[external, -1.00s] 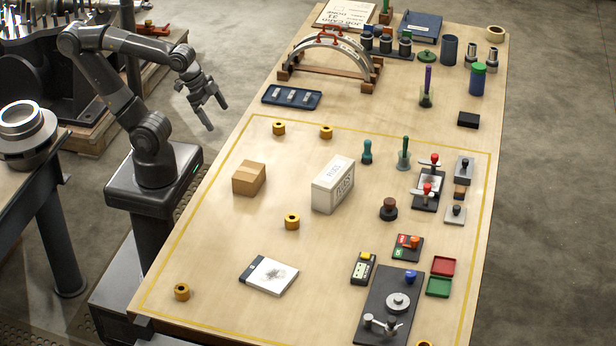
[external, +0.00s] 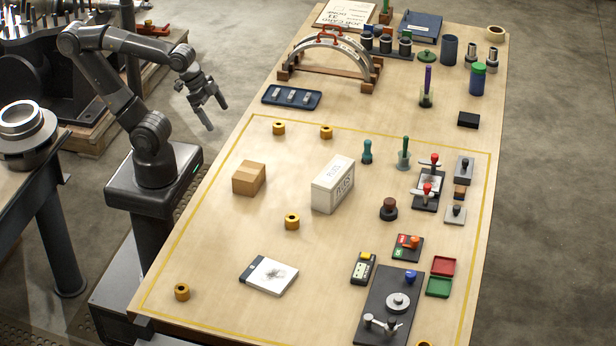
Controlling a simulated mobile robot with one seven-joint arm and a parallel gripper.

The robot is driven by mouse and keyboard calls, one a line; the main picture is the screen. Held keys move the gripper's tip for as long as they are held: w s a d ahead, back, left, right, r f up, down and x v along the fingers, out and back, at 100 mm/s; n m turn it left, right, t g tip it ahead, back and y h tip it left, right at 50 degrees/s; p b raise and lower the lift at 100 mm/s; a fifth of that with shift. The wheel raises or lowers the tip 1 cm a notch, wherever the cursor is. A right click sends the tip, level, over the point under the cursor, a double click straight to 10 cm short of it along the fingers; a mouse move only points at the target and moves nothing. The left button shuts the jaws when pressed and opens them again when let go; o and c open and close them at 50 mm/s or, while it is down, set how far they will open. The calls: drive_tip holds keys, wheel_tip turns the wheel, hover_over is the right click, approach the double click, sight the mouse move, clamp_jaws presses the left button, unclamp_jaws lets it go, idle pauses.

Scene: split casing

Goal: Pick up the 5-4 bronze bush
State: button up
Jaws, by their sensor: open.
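Several small bronze-coloured bushes lie on the wooden table. One bush (external: 279,128) and another bush (external: 326,132) are near the yellow line at the back. One bush (external: 292,221) is in front of the white box, one bush (external: 182,292) is at the front left, and one bush (external: 424,344) is cut off by the bottom edge. Any size marks are too small to read, so I cannot tell which is 5-4. My gripper (external: 217,115) is open and empty, pointing down beside the table's left edge, apart from every bush.
A cardboard box (external: 249,178) and a white box (external: 333,184) stand mid-table. A notepad (external: 269,276) lies in front. A dark fixture plate (external: 378,325), stamps and small trays crowd the right. An arch-shaped piece (external: 333,48) stands at the back. The left front is mostly clear.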

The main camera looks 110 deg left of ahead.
drive_tip(key=c, duration=0.8)
drive_tip(key=w+d+r+m+g, duration=0.1)
drive_tip(key=w+d+r+g, duration=0.1)
drive_tip(key=w+d, duration=0.85)
drive_tip(key=w+d+r+m+g, duration=0.15)
drive_tip(key=w+d, duration=0.45)
drive_tip(key=d, duration=0.9)
drive_tip(key=m+g, duration=0.2)
hover_over(181, 289)
drive_tip(key=w+d, duration=0.1)
wheel_tip(181, 289, down, 11)
drive_tip(key=shift+n, duration=0.25)
drive_tip(key=f, duration=0.5)
drive_tip(key=shift+s+d, duration=0.2)
drive_tip(key=shift+d, duration=0.05)
drive_tip(key=shift+a+f, duration=0.15)
drive_tip(key=shift+f, duration=1.3)
drive_tip(key=shift+a+f, duration=0.15)
drive_tip(key=shift+f, duration=1.25)
